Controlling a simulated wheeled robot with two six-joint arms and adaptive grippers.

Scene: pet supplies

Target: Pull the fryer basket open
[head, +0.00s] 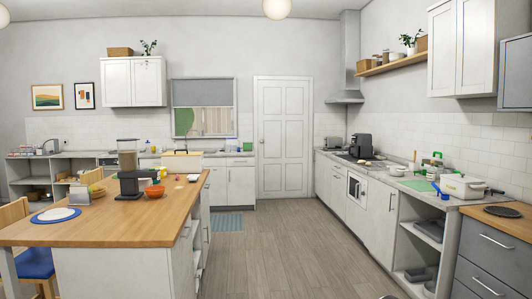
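A black appliance (361,146) that looks like an air fryer stands far off on the right-hand counter, near the range hood. It is small in view, and I cannot tell whether its basket is shut or partly out. A white box-shaped appliance (462,186) with a dark handle on its right side sits nearer on the same counter; I cannot tell whether it is a fryer. Neither of my grippers shows in the head view.
The wooden floor (275,255) between island and right counter (385,176) is clear. A white door (283,140) is at the back.

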